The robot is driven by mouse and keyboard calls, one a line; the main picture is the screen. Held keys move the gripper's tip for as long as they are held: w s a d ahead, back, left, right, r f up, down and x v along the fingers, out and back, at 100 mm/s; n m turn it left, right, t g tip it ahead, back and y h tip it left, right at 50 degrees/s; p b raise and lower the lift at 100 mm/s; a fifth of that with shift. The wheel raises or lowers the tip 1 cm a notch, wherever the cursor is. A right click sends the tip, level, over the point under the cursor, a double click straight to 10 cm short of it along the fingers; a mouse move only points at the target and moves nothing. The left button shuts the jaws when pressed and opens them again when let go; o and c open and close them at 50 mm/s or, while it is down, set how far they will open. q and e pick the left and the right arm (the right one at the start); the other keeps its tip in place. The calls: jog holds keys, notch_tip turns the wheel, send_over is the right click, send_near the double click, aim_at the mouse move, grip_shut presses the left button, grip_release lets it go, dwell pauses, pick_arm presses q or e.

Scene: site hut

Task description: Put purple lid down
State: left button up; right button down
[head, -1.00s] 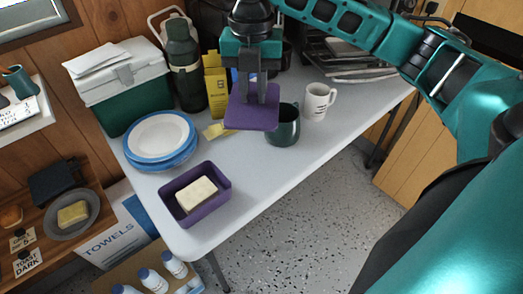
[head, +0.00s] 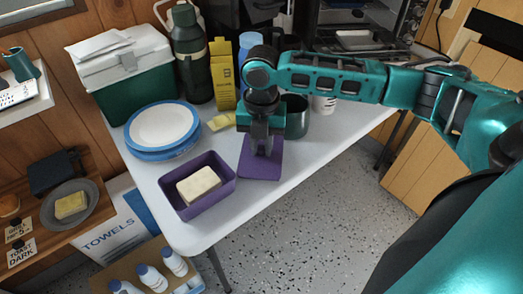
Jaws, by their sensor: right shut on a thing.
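The purple lid (head: 259,168) is a flat square, low at the table's front side, just right of the purple box (head: 226,184). I cannot tell whether it touches the table. My right gripper (head: 262,150) points down and is shut on the lid near its back part. The purple box is open on top and holds a pale yellow block (head: 198,184). My left gripper is not in view.
Blue-rimmed plates (head: 162,130) are stacked behind the box. A dark green mug (head: 297,117) stands behind my right gripper, with a yellow carton (head: 222,75) and green flask (head: 190,55) further back. The white table's (head: 330,145) front edge is close to the lid.

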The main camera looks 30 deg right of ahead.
aim_at(261, 148)
jog(key=shift+f, duration=0.85)
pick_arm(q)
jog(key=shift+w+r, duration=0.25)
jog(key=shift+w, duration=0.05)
pick_arm(e)
jog(key=c, duration=1.2)
grip_release()
jog(key=shift+f, duration=0.1)
jog(key=shift+c, duration=0.2)
jog(key=shift+o, duration=1.2)
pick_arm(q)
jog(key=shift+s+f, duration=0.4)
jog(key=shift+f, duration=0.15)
pick_arm(e)
notch_tip(261, 148, up, 6)
jog(key=shift+r+p, duration=0.1)
jog(key=shift+p, duration=0.75)
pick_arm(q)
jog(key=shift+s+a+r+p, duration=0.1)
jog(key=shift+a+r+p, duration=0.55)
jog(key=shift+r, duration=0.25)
pick_arm(e)
notch_tip(261, 148, up, 6)
